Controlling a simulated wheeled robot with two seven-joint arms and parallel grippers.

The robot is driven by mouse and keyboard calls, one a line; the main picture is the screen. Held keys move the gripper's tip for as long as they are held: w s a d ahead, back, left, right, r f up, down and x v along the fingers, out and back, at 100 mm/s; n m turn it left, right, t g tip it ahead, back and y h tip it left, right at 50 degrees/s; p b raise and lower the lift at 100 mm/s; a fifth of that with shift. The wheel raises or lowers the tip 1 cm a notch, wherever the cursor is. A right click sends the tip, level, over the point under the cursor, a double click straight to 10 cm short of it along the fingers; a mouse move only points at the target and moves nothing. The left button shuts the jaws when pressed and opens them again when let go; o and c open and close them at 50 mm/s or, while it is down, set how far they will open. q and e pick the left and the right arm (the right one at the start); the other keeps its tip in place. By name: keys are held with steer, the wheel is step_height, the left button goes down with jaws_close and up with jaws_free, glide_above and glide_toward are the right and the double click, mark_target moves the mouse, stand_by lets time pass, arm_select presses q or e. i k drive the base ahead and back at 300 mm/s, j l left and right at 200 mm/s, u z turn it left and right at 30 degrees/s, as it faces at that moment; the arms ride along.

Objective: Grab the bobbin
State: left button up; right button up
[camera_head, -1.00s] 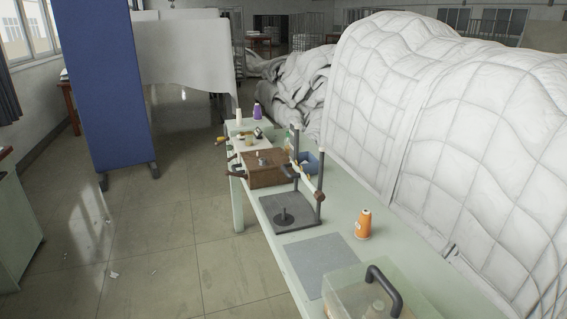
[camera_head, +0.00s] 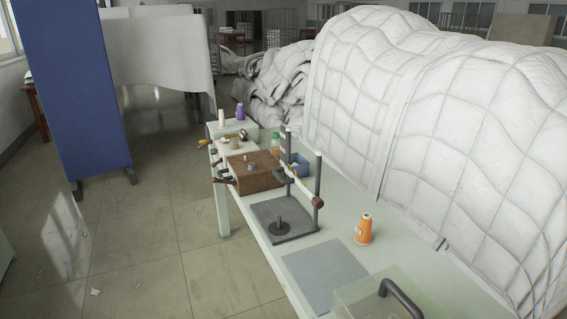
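I cannot tell for sure which item is the bobbin. An orange thread cone (camera_head: 363,230) stands upright on the pale green table (camera_head: 345,202), right of a dark stand (camera_head: 268,207). A small dark disc with an upright pin (camera_head: 279,227) sits on the stand's base. At the table's far end are a purple cone (camera_head: 240,112) and a white cone (camera_head: 221,116), both upright. Neither of my grippers shows in the head view.
A clear box with a dark handle (camera_head: 399,296) and a grey mat (camera_head: 325,274) are on the near table. A wooden box (camera_head: 256,170) and a blue bin (camera_head: 297,164) sit farther back. White duvet heaps (camera_head: 450,130) line the right side. Floor (camera_head: 140,245) left of the table is open.

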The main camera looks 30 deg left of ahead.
mark_target(250, 165)
steer(key=j+z, duration=0.25)
steer(key=j, duration=0.7)
steer(key=j+z, duration=0.25)
steer(key=j, duration=1.25)
